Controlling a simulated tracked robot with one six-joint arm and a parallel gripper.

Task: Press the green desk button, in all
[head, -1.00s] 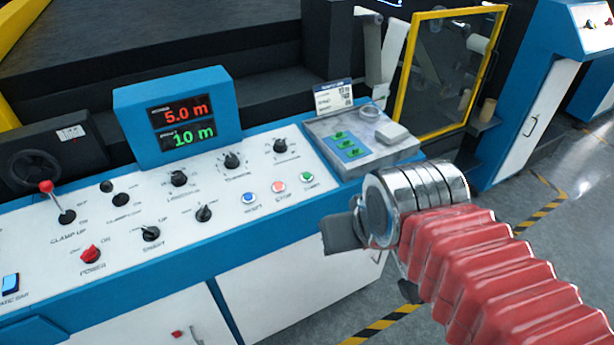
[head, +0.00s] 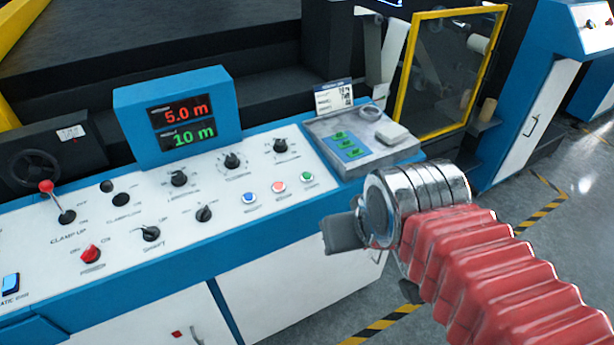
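The green button (head: 307,177) sits on the white panel of the blue desk (head: 255,238), at the right end of a row of three. The red button (head: 278,188) and the blue button (head: 249,199) are to its left. My gripper (head: 341,233) is in front of the desk's right part, below and to the right of the green button in the picture, and apart from it. Its grey fingers point left. I see them as one block, so I cannot tell whether they are open or shut. Nothing held shows.
Several black knobs, a red power knob (head: 90,254) and a red-tipped lever (head: 47,187) stand on the panel. A display box (head: 176,115) reads 5.0 m and 10 m. A grey tray (head: 388,158) with green pieces lies at the right end. The space above the buttons is clear.

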